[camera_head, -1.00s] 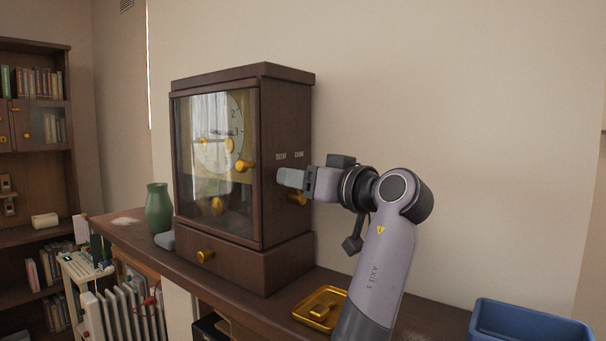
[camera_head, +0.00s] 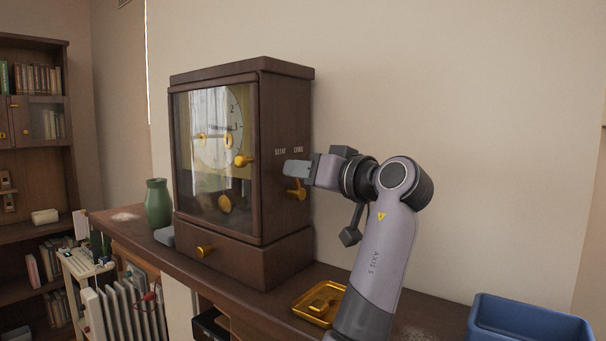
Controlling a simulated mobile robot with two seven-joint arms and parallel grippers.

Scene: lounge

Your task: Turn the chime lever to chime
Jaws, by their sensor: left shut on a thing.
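The wooden clock (camera_head: 285,215) stands on the shelf with its glass front facing left. Its right side carries the small labels SILENT (camera_head: 280,152) and CHIME (camera_head: 298,150). My left gripper (camera_head: 296,169) is at that side, just below the CHIME label, shut on the chime lever. The lever itself is hidden behind the fingers. A gold knob (camera_head: 297,190) sticks out just below the fingers. My right gripper is not in view.
A gold tray (camera_head: 303,306) lies on the wooden shelf (camera_head: 260,308) below my arm. A blue bin (camera_head: 530,323) is at the lower right. A green vase (camera_head: 158,203) stands left of the clock. The wall to the right is bare.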

